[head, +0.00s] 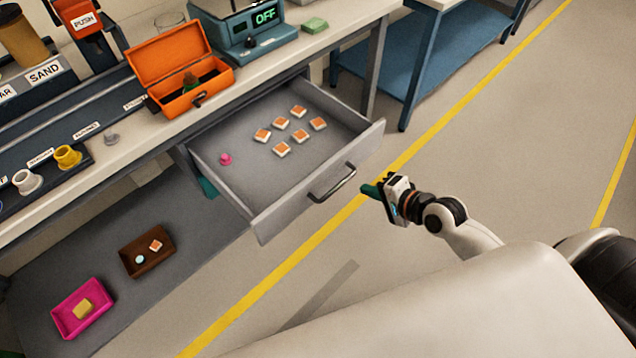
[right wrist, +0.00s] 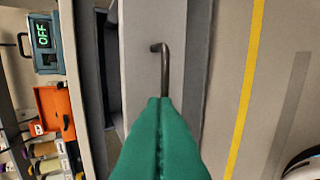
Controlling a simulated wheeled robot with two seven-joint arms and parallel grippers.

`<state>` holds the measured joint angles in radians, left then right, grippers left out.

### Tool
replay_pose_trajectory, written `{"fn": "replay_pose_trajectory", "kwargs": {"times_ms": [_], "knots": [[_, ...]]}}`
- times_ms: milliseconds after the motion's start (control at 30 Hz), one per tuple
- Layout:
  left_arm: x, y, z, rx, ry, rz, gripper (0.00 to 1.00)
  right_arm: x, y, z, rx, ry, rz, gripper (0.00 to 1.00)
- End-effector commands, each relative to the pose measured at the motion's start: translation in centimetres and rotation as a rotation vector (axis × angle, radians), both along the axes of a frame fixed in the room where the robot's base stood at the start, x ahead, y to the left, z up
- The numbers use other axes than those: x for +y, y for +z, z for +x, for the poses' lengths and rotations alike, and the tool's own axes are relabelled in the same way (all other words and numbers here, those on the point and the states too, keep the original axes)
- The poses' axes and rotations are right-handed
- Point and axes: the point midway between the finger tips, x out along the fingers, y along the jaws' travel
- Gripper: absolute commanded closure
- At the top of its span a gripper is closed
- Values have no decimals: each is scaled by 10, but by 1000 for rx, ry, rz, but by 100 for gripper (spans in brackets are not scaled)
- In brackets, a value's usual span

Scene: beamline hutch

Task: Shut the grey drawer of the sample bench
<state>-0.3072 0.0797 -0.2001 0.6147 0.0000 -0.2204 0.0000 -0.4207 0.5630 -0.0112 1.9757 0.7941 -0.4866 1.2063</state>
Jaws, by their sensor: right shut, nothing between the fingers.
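The grey drawer (head: 270,208) of the sample bench (head: 110,165) stands pulled out in the head view. Several orange-and-white square pieces (head: 299,136) and a small pink object (head: 225,159) lie inside it. Its dark bar handle (head: 333,184) is on the front panel; it also shows in the right wrist view (right wrist: 164,65). My right gripper (head: 367,189) is shut and empty, just in front of the drawer front, right of the handle. In the right wrist view its green fingers (right wrist: 160,135) are together and cover the lower part of the handle. I cannot tell whether they touch it. My left gripper is not in view.
An orange open box (head: 165,70) and a teal device reading OFF (head: 235,35) stand on the bench top. A brown tray (head: 130,262) and a pink tray (head: 72,325) sit on the lower shelf. The floor right of the drawer, with a yellow line (head: 437,125), is clear.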

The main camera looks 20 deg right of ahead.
Motion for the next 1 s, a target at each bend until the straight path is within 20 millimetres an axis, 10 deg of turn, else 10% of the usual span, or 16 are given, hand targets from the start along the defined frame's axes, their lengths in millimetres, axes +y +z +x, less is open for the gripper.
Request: {"fn": "replay_pose_trajectory", "kwargs": {"times_ms": [633, 1000], "knots": [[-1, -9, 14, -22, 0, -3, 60, 33, -35, 72, -7, 0, 29, 100], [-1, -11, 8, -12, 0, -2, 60, 37, -40, 81, -6, 1, 27, 100]]}}
